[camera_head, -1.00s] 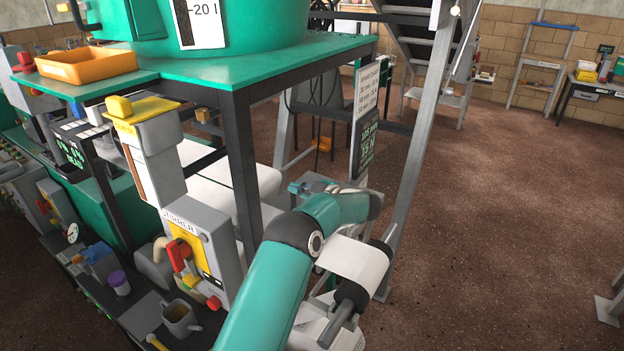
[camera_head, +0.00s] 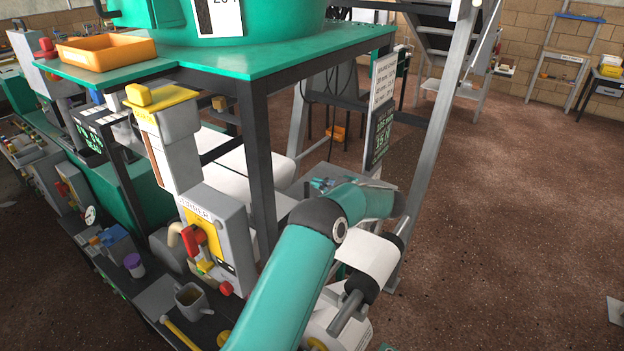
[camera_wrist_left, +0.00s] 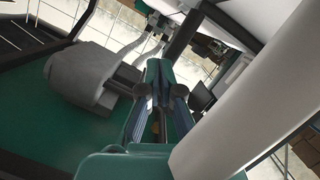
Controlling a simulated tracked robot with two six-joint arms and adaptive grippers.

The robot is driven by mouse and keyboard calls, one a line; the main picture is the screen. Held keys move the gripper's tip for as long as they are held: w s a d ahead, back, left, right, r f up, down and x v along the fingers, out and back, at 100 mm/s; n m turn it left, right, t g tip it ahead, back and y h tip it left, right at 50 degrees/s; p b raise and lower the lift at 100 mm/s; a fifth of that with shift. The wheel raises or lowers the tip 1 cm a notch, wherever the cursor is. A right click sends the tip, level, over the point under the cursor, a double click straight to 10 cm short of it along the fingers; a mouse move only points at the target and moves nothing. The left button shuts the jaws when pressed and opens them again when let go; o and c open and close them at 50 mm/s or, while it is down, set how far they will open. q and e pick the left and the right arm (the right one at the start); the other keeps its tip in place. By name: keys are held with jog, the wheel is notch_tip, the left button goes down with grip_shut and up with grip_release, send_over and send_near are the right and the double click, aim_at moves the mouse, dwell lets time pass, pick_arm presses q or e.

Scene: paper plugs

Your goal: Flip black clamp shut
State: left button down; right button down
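I cannot make out a black clamp with certainty in either view. My left arm rises from the bottom centre of the head view, and its gripper (camera_head: 322,184) shows small and partly hidden behind the teal arm, near the grey machine under the green table. In the left wrist view, the gripper's dark linkages (camera_wrist_left: 160,98) point towards a pale floor, with a grey rounded block (camera_wrist_left: 88,80) to their left. Its fingertips are too unclear to tell open from shut. My right gripper is in neither view.
A grey machine with a yellow panel and red handle (camera_head: 196,238) stands left of my arm. A mug (camera_head: 192,298) sits on the dark shelf. The green table (camera_head: 290,65) holds an orange tray (camera_head: 106,50).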

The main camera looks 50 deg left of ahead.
pick_arm(q)
jog(key=r+p+v, duration=0.1)
jog(key=v, duration=0.6)
jog(key=shift+w+d, duration=0.2)
jog(key=shift+w, duration=0.3)
jog(key=shift+r, duration=0.1)
